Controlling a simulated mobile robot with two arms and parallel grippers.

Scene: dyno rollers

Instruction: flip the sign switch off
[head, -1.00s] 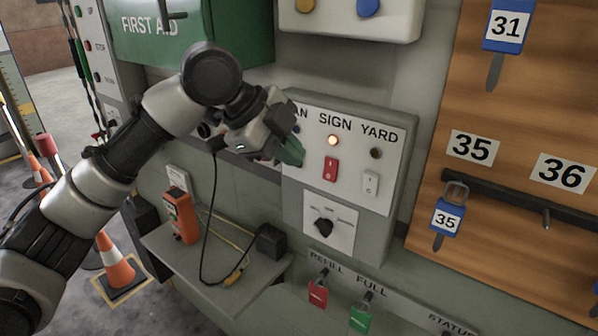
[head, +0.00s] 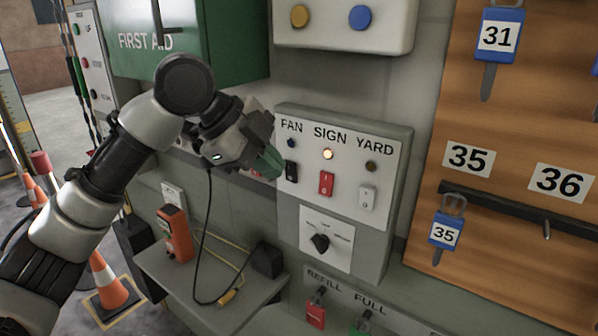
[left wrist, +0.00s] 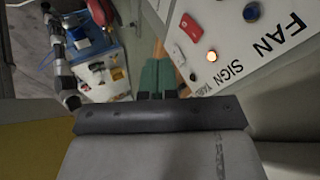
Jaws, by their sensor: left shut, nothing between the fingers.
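The sign switch (head: 326,183) is a red rocker in the middle of the wall panel, under the word SIGN. The red switch (left wrist: 190,27) and the lit lamp (left wrist: 211,56) also show in the left wrist view. My left gripper (head: 268,163), with green fingertips, is shut and empty at the panel's left edge, left of the black fan switch (head: 291,171). It is apart from the sign switch. Its closed fingers (left wrist: 157,77) show in the left wrist view.
The white yard switch (head: 367,197) is right of the sign switch. A rotary knob (head: 320,243) sits below. A shelf (head: 205,292) holds an orange device (head: 174,233). A first aid box (head: 225,45) is above my arm. A key board (head: 500,130) is at right.

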